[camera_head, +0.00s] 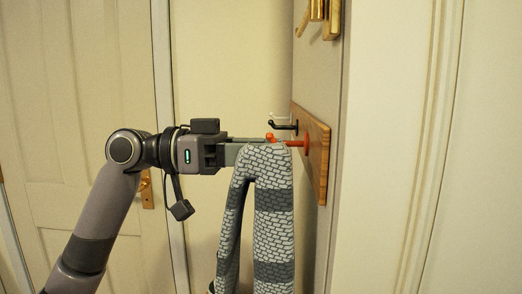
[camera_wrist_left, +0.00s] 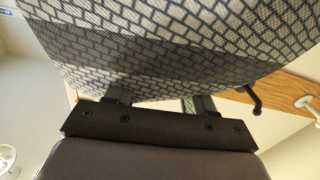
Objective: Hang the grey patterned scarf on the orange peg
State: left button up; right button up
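The grey patterned scarf (camera_head: 272,205), with light and dark brick-pattern bands, hangs folded with two tails down in the head view. Its top fold is at the orange peg (camera_head: 297,143), whose tip shows just above the fold; I cannot tell whether the peg carries it. My left gripper (camera_head: 250,146) reaches in from the left with its fingers at the fold. In the left wrist view the scarf (camera_wrist_left: 170,45) fills the top and hides the fingertips. The finger bases stand apart, but whether they grip the cloth is hidden. My right gripper is not in view.
The wooden peg board (camera_head: 318,150) is on the wall at the right. A dark hook (camera_head: 284,126) and a pale hook sit close behind the orange peg. Brass-coloured hooks (camera_head: 325,15) hang above. A panelled door (camera_head: 85,90) stands at the left.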

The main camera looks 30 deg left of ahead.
pick_arm(q)
jog(key=o, duration=0.3)
